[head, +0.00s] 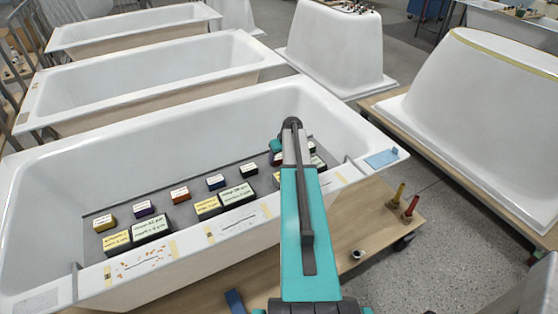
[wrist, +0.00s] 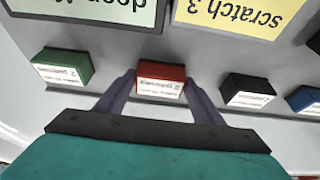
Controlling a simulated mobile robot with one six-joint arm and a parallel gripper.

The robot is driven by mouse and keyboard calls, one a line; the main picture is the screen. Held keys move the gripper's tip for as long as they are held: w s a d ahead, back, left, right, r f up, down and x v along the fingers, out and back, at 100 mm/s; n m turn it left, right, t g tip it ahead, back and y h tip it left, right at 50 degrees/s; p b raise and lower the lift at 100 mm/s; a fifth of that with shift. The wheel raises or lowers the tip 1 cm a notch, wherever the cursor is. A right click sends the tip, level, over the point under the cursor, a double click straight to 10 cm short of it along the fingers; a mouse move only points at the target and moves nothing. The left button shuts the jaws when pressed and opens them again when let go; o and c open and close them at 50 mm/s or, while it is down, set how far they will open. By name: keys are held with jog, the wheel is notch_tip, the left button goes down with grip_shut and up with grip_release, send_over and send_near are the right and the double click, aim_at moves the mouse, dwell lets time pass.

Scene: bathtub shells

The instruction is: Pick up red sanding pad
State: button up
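The red sanding pad (wrist: 161,82) is a small block with a white label, sitting on the grey strip in the wrist view. My gripper (wrist: 161,79) is open, with one grey finger at each side of the red pad in the picture. I cannot tell whether the fingertips touch it or are still above it. In the head view my teal arm reaches over the tub and the gripper end (head: 278,146) is near the row of small pads. The arm hides part of that row, and the red pad cannot be made out clearly there.
A green pad (wrist: 63,68) is left of the red one, with a black pad (wrist: 246,91) and a blue pad (wrist: 304,99) to the right. Larger labelled blocks, a green one (wrist: 95,12) and a yellow one (wrist: 239,17), lie close by. The white tub wall (head: 90,150) surrounds them.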

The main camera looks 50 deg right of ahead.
aim_at(280, 157)
jog(key=c, duration=0.6)
jog(key=shift+r, duration=0.1)
jog(key=shift+c, duration=0.2)
notch_tip(280, 157, up, 10)
jog(key=b, duration=0.3)
dwell(0.5)
